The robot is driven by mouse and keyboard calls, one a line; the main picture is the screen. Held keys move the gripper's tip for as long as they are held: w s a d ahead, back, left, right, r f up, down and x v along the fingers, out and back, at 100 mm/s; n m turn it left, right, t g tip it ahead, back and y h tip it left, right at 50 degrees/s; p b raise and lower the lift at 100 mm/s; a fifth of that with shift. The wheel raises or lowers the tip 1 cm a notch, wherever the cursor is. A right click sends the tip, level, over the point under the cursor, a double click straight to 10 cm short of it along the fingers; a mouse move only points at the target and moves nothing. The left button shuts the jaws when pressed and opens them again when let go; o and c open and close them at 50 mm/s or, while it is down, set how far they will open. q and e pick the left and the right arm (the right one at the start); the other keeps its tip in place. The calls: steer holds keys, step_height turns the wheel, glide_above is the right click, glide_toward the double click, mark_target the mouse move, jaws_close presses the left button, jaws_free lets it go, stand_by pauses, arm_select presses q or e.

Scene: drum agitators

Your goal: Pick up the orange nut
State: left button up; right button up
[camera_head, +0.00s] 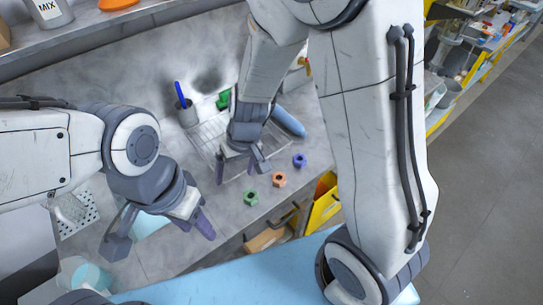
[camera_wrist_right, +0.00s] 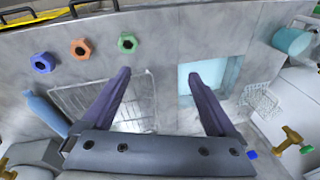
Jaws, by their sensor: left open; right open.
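The orange nut (camera_head: 280,181) lies on the grey worktop near its front edge, between a green nut (camera_head: 250,197) and a purple-blue nut (camera_head: 299,160). In the right wrist view the orange nut (camera_wrist_right: 80,48) is at the upper left, outside the jaws, with the green nut (camera_wrist_right: 127,42) to its right and the blue nut (camera_wrist_right: 43,62) to its left. My right gripper (camera_head: 241,167) is open and empty, above the worktop and left of the orange nut. My left gripper (camera_head: 158,238) is open and empty, farther left near the front edge.
A wire rack (camera_head: 203,140) lies behind the right gripper, with a blue cylinder (camera_head: 289,122) beside it. A cup (camera_head: 187,115) with a blue pen stands farther back. A yellow bin (camera_head: 325,207) is below the front edge. Bare worktop surrounds the nuts.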

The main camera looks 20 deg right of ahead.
steer(key=w+d+f+m+h+p, duration=0.1)
steer(key=w+d+f+m+p, duration=0.2)
steer(key=w+d, duration=0.3)
arm_select(q)
step_height(320, 180, up, 8)
steer(key=f+p, duration=0.1)
steer(key=p, duration=0.2)
arm_select(e)
steer(key=m+h, duration=0.2)
glide_toward(279, 178)
steer(key=f+b, duration=0.1)
steer(key=b, duration=0.1)
steer(key=f+b, duration=0.2)
steer(key=shift+d+b, duration=0.3)
steer(key=f+b, duration=0.1)
steer(key=f, duration=0.1)
steer(key=f+b, duration=0.1)
steer(key=b, duration=0.1)
steer(key=w+f+b, duration=0.1)
steer(key=f, duration=0.1)
steer(key=shift+f, duration=0.35)
arm_select(q)
step_height(279, 178, down, 8)
steer(key=shift+r, duration=0.15)
arm_select(e)
steer(key=shift+r, duration=0.1)
steer(key=shift+c, duration=0.6)
jaws_close()
